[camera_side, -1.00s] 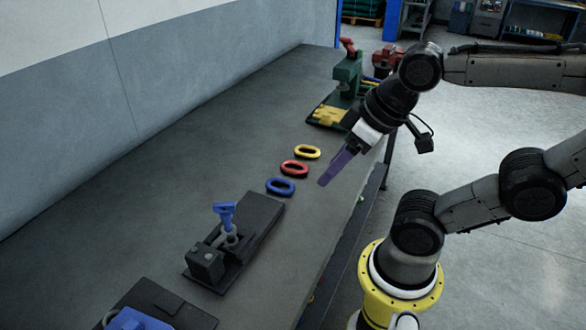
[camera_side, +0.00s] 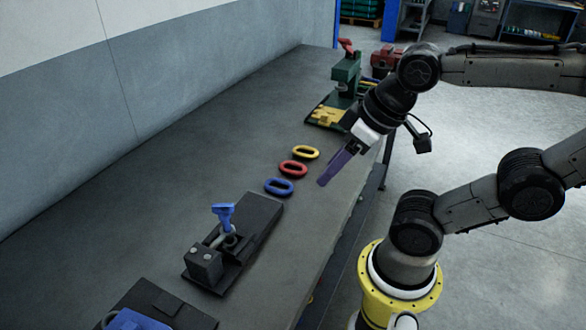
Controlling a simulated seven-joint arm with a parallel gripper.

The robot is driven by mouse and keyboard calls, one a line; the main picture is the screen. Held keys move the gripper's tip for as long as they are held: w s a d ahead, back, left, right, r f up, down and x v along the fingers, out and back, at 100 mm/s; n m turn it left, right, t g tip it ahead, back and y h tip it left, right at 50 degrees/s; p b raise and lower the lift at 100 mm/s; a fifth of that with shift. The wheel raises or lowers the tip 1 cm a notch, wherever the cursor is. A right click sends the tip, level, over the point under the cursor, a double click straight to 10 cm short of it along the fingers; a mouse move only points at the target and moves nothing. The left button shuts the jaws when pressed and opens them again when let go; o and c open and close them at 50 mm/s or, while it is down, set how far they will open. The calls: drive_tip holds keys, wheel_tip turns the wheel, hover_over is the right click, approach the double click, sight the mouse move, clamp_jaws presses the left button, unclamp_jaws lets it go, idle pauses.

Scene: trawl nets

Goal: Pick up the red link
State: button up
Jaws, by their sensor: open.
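The red link (camera_side: 293,174) is an oval ring lying flat on the grey bench top, between a yellow link (camera_side: 305,153) and a blue link (camera_side: 278,187). The three lie in a slanting row, apart from each other. My gripper (camera_side: 324,182), with purple fingers, hangs tilted down and to the left above the bench, to the right of the red link in the picture. It is open and holds nothing. The gap between its fingers is hard to see from this side.
A black fixture with a blue lever (camera_side: 223,213) stands nearer the camera, and a green press with a red handle (camera_side: 346,73) stands farther back. Another dark base with a blue part (camera_side: 137,320) is at the bottom. The bench left of the links is clear up to the wall.

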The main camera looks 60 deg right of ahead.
drive_tip(key=w+d+r+n+g, duration=0.1)
drive_tip(key=w+d+r+n, duration=0.15)
drive_tip(key=w+n, duration=0.4)
drive_tip(key=w+d+r+n+g, duration=0.15)
drive_tip(key=w+r+n, duration=0.25)
drive_tip(key=n, duration=0.5)
drive_tip(key=n+g, duration=0.3)
hover_over(283, 163)
wheel_tip(283, 163, down, 18)
drive_tip(key=shift+d+f, duration=0.15)
drive_tip(key=shift+f, duration=0.05)
drive_tip(key=shift+s+a+f, duration=0.1)
drive_tip(key=shift+f, duration=1.45)
drive_tip(key=shift+a+f, duration=0.1)
drive_tip(key=shift+f, duration=1.4)
